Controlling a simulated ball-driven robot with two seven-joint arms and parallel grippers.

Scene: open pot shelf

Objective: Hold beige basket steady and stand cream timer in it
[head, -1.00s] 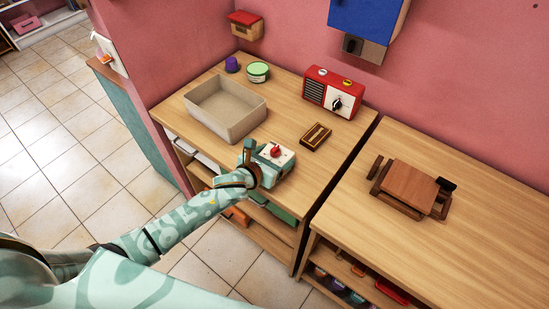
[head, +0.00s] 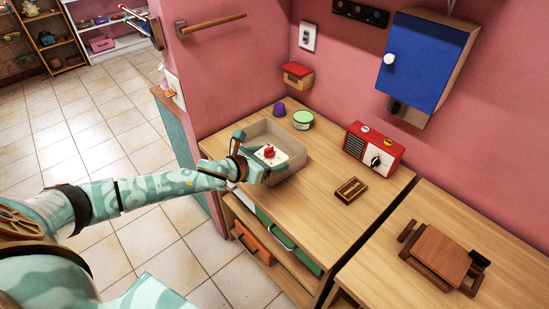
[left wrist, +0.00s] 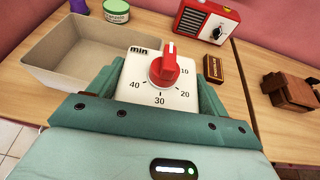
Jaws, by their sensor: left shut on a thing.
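The cream timer (head: 265,158), a white-faced block with a red knob, is between the fingers of my left gripper (head: 259,164). The gripper is shut on it. In the left wrist view the timer (left wrist: 150,97) faces the camera, with its dial and numbers clear. The beige basket (head: 290,139) is an open rectangular box on the wooden worktop. In the head view the timer and gripper overlap its near left part and hide some of it. In the left wrist view the basket (left wrist: 75,72) lies beyond and left of the timer, and looks empty where visible. My right gripper is not in view.
A purple cup (head: 279,110) and a green-labelled tub (head: 303,119) stand behind the basket. A blue cabinet (head: 425,60) hangs above.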

